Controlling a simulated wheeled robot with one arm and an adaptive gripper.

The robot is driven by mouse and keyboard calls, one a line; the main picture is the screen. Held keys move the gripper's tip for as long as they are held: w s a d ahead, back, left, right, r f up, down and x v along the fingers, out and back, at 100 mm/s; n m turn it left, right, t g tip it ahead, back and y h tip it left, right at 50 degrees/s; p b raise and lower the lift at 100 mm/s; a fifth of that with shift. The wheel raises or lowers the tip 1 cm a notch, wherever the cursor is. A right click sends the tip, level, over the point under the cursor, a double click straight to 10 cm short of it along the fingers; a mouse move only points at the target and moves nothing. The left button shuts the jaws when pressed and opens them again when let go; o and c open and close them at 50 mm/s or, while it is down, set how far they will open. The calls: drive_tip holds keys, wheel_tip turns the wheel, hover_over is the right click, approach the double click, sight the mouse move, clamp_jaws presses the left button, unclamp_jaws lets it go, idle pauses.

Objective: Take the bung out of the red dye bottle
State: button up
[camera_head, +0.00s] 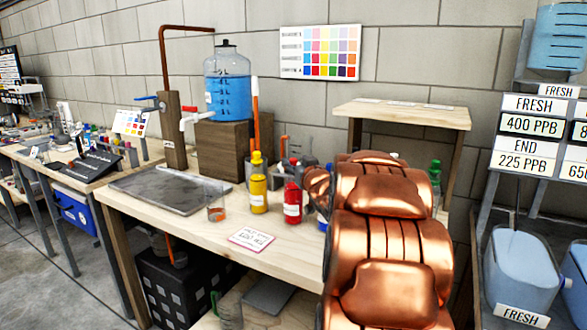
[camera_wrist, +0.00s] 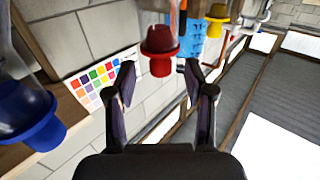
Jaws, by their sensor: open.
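The red dye bottle (camera_head: 292,205) stands upright on the wooden bench, with a red bung (camera_head: 294,164) at its top. In the wrist view, which looks turned over, the red bung (camera_wrist: 160,62) lies beyond and between my fingertips. The bottle's body runs off the top edge there. My gripper (camera_wrist: 158,80) is open, a finger on either side of the bung's line, with no clear contact. In the head view my copper-coloured arm hides my gripper.
A yellow bottle (camera_head: 258,195) stands left of the red one, and its yellow bung (camera_wrist: 217,14) shows in the wrist view. A blue bung (camera_wrist: 42,122) is close by my left finger. A green-topped bottle (camera_head: 435,178) stands to the right. A grey tray (camera_head: 165,192) lies left.

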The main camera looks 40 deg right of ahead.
drive_tip(key=shift+x, duration=1.2)
drive_tip(key=shift+c, duration=0.4)
drive_tip(key=c, duration=0.8)
